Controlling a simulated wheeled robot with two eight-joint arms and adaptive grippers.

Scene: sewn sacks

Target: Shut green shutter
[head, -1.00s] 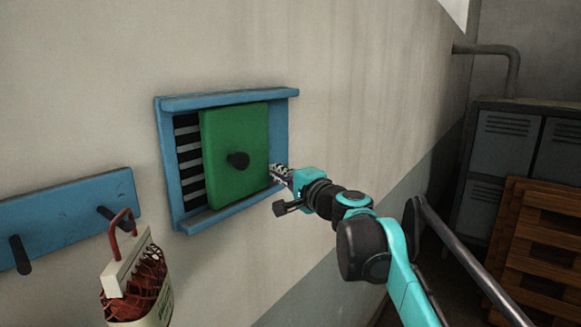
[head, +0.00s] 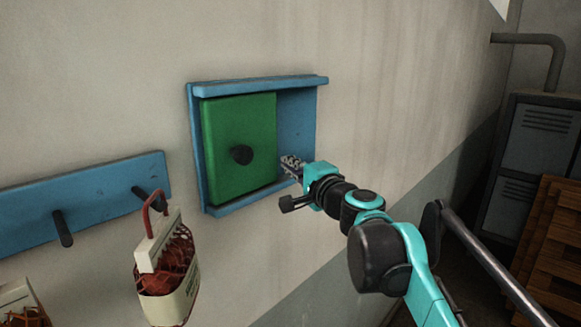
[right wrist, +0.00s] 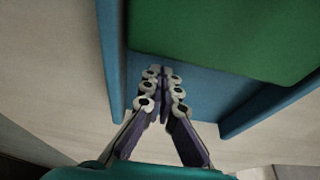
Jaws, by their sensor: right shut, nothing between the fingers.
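The green shutter (head: 238,178) with its black knob (head: 241,154) sits at the left side of the blue frame (head: 262,86) on the wall. It covers the slatted opening; no slats show. The blue back panel is bare to its right. My right gripper (head: 290,166) is shut and empty, at the right part of the frame, just right of the shutter's edge. In the right wrist view the shut fingertips (right wrist: 160,72) point at the blue panel, with the green shutter (right wrist: 225,32) beyond, and a small gap seems to show between them. My left gripper is not in view.
A blue peg rail (head: 95,200) with black pegs is on the wall at left. A sack with a red handle (head: 170,272) hangs from it, and part of another (head: 20,300) shows at bottom left. Grey lockers (head: 535,150) and wooden pallets (head: 550,250) stand at right.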

